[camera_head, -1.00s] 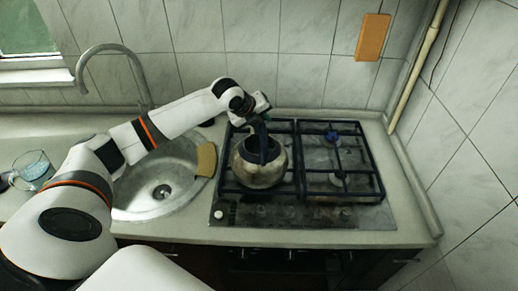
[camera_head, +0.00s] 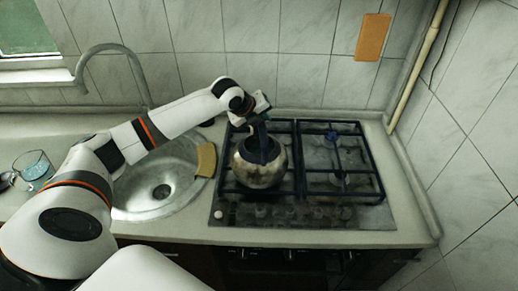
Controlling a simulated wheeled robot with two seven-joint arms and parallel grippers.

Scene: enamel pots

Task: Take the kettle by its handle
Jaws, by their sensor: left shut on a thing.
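The kettle (camera_head: 259,173) is a round, shiny metal pot with a dark opening at the top. It sits over the left part of the gas stove (camera_head: 345,216). My left arm reaches in from the left, and my left gripper (camera_head: 262,128) is at the top of the kettle. It is shut on the kettle's dark handle, which the gripper partly hides. I cannot tell whether the kettle's base touches the grate. My right gripper is not in view.
A round metal sink (camera_head: 186,197) with a curved tap (camera_head: 136,66) lies left of the stove. A tan sponge-like piece (camera_head: 206,160) rests on the sink's rim. A glass cup (camera_head: 33,167) stands at far left. The right burners (camera_head: 337,180) are clear. Tiled walls close the back and right.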

